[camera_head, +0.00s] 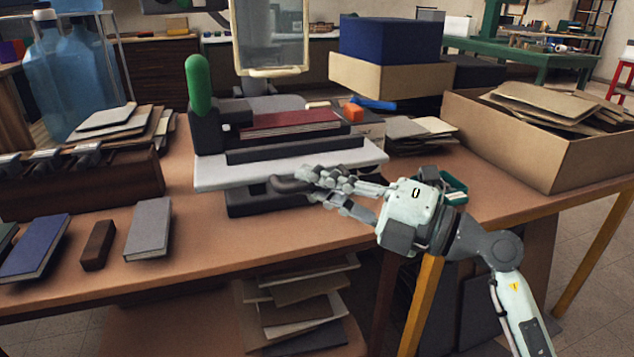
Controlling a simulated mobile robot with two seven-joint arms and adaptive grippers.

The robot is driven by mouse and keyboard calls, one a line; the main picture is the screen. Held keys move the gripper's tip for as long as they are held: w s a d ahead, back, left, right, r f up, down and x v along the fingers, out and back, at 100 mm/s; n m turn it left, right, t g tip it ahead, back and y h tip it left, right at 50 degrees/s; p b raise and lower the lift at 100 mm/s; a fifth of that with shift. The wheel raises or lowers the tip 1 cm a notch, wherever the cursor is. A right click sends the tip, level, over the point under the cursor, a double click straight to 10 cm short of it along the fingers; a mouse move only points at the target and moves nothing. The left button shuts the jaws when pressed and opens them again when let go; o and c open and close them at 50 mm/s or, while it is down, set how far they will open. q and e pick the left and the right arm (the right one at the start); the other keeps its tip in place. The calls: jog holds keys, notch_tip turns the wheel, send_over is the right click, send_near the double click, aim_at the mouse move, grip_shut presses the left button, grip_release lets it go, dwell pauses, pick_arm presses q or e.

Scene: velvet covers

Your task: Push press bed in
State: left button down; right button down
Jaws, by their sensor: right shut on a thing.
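The press (207,135) stands on the table, with a green-knobbed lever (199,88) upright at its left. Its white bed (225,175) sticks out at the front, toward me. A dark red cover or book (290,122) lies farther back on the press, under a raised framed plate (271,45). My right gripper (308,181) reaches in from the right and is shut on the dark handle (285,185) at the bed's front edge. Its fingers hide part of the handle. My left gripper is not in view.
A cardboard box (520,145) of board sheets stands at right. A blue box (390,38) sits behind the press. Several books, including a grey one (149,228), and a brown block (98,245) lie at front left. Stacked boards (125,122) lie left of the press.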

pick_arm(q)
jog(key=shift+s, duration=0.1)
